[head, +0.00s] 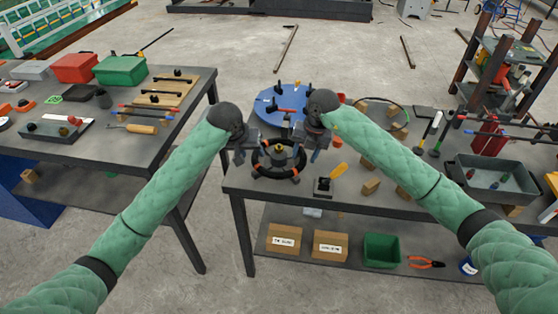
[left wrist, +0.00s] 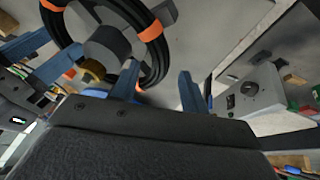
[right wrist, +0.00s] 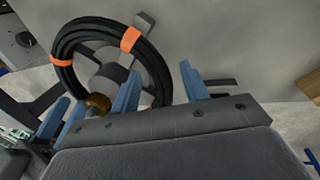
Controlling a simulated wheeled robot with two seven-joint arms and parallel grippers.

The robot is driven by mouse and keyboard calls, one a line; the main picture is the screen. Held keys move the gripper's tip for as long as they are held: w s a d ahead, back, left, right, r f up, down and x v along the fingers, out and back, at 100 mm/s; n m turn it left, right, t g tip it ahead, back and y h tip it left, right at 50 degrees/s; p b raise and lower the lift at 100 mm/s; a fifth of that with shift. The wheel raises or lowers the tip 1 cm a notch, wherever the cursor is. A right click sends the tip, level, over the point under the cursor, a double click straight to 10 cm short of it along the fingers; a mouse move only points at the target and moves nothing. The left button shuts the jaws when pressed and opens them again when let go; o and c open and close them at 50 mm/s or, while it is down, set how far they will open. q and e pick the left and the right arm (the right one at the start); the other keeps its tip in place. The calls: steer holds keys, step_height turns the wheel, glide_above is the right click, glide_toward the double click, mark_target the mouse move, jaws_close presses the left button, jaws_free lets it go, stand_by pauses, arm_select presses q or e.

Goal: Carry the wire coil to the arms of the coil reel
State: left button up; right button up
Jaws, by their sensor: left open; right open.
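The wire coil (head: 262,168) is a black ring with orange ties near the front edge of the right-hand table. A dark hub with a brass-coloured knob shows inside the ring. My left gripper (head: 239,156) is open at the coil's left side, my right gripper (head: 314,155) open at its right side. In the left wrist view the coil (left wrist: 156,60) dips between the blue fingers; in the right wrist view the coil (right wrist: 160,75) does likewise. Contact cannot be told. Behind, a blue disc (head: 268,97) carries several black uprights, seemingly the coil reel; my right wrist partly hides it.
Wooden blocks (head: 371,186) and a grey tray (head: 490,185) lie further right. The left table (head: 190,120) stands across a gap. Boxes and a green bin (head: 382,250) sit on the lower shelf.

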arm_select(q)
steer(key=v, duration=1)
arm_select(e)
step_height(320, 180, up, 12)
steer(key=d, duration=0.2)
steer(key=shift+s+d, duration=0.15)
steer(key=shift+s, duration=0.05)
steer(key=shift+f, duration=0.15)
